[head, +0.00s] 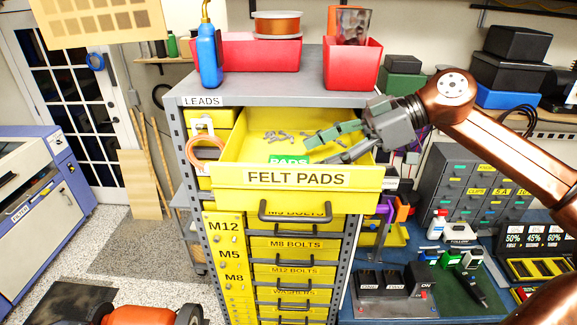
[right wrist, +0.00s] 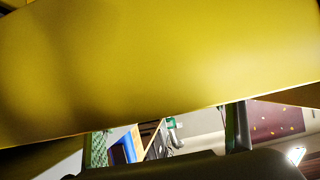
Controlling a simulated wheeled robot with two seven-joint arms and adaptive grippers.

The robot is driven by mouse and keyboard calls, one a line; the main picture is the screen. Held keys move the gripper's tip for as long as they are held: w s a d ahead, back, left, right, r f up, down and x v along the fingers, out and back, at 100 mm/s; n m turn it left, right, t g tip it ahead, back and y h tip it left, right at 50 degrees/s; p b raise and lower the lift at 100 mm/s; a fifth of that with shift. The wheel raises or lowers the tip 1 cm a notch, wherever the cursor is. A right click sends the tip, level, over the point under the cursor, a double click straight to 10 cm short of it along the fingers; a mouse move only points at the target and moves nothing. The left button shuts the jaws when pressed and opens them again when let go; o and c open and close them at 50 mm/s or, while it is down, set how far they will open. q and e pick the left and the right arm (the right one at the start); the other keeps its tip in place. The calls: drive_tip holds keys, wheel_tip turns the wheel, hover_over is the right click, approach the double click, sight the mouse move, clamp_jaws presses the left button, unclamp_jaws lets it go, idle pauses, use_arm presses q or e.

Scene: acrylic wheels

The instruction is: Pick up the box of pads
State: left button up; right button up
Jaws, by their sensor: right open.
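The box of pads (head: 290,159) is a small green box lettered PADS. It lies in the open yellow drawer (head: 297,179) labelled FELT PADS, close behind the drawer's front panel, which hides its lower part. My right gripper (head: 317,152) reaches into the drawer from the right, with its fingers spread and pointing left. Its fingertips are just right of the box, with nothing seen between them; whether they touch it I cannot tell. In the right wrist view a yellow surface (right wrist: 160,65) fills most of the picture, and the box cannot be made out. My left gripper is not in view.
Several small grey metal parts (head: 283,136) lie farther back in the drawer. A grey cabinet top (head: 310,92) above holds red bins (head: 350,66) and a blue bottle (head: 209,55). Closed yellow drawers (head: 295,245) lie below. A crowded workbench stands at the right.

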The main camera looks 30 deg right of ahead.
sight(296, 160)
drive_tip(key=p+x, duration=0.2)
drive_tip(key=x, duration=0.1)
drive_tip(key=shift+w+a+r, duration=0.15)
drive_tip(key=shift+w+a, duration=0.05)
drive_tip(key=shift+a, duration=0.05)
drive_tip(key=shift+w+a+f+p, duration=0.1)
drive_tip(key=shift+a+f+p, duration=0.1)
drive_tip(key=shift+a+p, duration=0.1)
drive_tip(key=shift+w+f, duration=0.1)
drive_tip(key=shift+f, duration=0.05)
drive_tip(key=shift+c, duration=0.7)
drive_tip(key=c, duration=1.1)
